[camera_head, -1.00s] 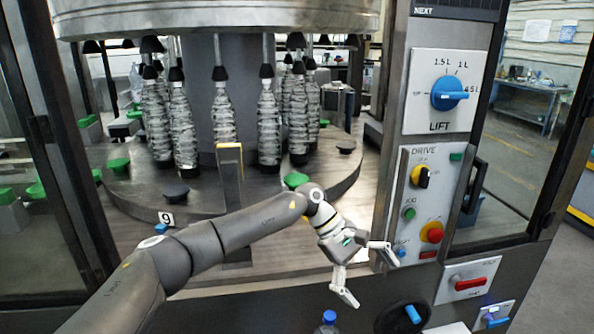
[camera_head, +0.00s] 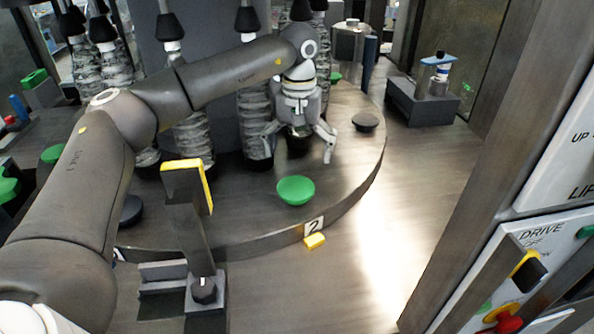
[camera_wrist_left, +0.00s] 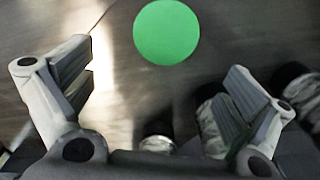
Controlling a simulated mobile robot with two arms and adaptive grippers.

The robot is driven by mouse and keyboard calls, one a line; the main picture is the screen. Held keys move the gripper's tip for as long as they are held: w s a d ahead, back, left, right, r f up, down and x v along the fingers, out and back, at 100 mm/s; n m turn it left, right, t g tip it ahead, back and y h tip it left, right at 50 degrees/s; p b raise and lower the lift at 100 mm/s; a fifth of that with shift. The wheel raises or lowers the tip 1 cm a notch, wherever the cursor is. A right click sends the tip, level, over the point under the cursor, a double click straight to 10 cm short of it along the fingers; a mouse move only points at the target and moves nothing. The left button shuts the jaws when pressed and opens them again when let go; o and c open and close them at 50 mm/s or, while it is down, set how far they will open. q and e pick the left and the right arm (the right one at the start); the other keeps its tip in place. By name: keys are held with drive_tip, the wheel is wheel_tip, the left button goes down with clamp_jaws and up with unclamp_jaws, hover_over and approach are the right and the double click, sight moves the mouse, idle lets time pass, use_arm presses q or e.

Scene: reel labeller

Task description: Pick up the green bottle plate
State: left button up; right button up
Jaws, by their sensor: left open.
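The green bottle plate (camera_head: 295,189) is a round green disc near the front edge of the round turntable (camera_head: 340,185), by the label 2. In the left wrist view the green plate (camera_wrist_left: 167,32) lies beyond and between the spread fingers, apart from both. My left gripper (camera_head: 299,146) is open and empty above the turntable, behind the green plate in the head view. Its fingers point downward; it also shows in the left wrist view (camera_wrist_left: 163,100). My right gripper is in neither view.
Several ribbed bottles (camera_head: 194,140) stand on the turntable behind and left of my gripper. A dark plate (camera_head: 365,122) lies to the right. A yellow-topped bracket (camera_head: 187,215) stands at the front left. The drive panel (camera_head: 530,270) is at the right.

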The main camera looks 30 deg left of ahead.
sight(296, 187)
use_arm(q)
drive_tip(key=f, duration=0.2)
drive_tip(key=s+f+p, duration=0.1)
drive_tip(key=f, duration=0.1)
drive_tip(key=shift+p, duration=0.3)
drive_tip(key=shift+f, duration=0.25)
drive_tip(key=shift+w+f, duration=0.1)
drive_tip(key=shift+f, duration=0.2)
drive_tip(key=f+p, duration=0.2)
drive_tip(key=shift+s+a+f+p, duration=0.15)
drive_tip(key=shift+s+f+p, duration=0.1)
drive_tip(key=shift+p, duration=0.15)
wheel_tip(296, 187, down, 2)
drive_tip(key=shift+p, duration=0.3)
drive_tip(key=shift+f, duration=0.25)
drive_tip(key=shift+w, duration=0.1)
drive_tip(key=c, duration=0.9)
drive_tip(key=shift+c, duration=1.2)
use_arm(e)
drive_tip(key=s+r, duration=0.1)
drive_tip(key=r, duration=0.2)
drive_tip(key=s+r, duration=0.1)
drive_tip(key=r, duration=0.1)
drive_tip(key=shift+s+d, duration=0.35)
